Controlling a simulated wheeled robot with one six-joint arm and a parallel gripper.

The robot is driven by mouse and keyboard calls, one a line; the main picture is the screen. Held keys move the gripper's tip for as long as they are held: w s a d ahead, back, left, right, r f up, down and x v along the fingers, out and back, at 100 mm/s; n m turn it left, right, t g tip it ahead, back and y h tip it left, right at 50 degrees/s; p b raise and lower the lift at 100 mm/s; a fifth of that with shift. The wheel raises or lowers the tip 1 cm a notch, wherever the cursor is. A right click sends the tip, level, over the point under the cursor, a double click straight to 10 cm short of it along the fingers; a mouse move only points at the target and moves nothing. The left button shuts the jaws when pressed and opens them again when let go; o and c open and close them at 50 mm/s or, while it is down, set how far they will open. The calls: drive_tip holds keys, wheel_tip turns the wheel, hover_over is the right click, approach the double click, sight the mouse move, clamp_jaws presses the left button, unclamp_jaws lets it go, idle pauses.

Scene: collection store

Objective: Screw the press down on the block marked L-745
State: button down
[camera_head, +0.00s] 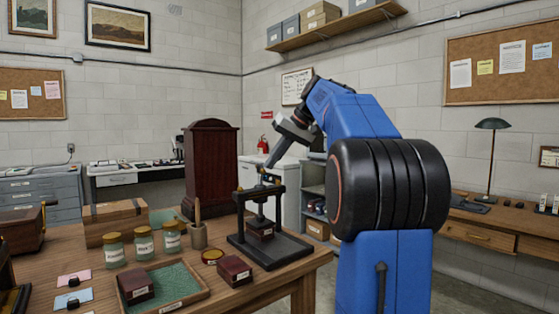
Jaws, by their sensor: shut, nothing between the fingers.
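The black press (290,247) stands on the wooden table, with two uprights, a crossbar and a vertical screw with a small brass-coloured top. A dark red block (260,227) with a pale label sits on its base under the screw. The label is too small to read, so I cannot tell whether it says L-745. Whether the press plate touches the block is unclear. My gripper (268,166) points down and left just above the screw's top. It is shut and empty. I cannot tell whether its tips touch the screw.
Another dark red block (234,271) lies in front of the press, beside a small round tin (212,256). A green-lined tray (190,291) holds a similar block (136,284). Several jars, a brush pot (197,236), a wooden box (115,222) and a tall dark case (208,165) stand left of the press.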

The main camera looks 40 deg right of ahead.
drive_tip(key=shift+a, duration=0.1)
drive_tip(key=shift+w+a, duration=0.1)
drive_tip(key=shift+a, duration=0.55)
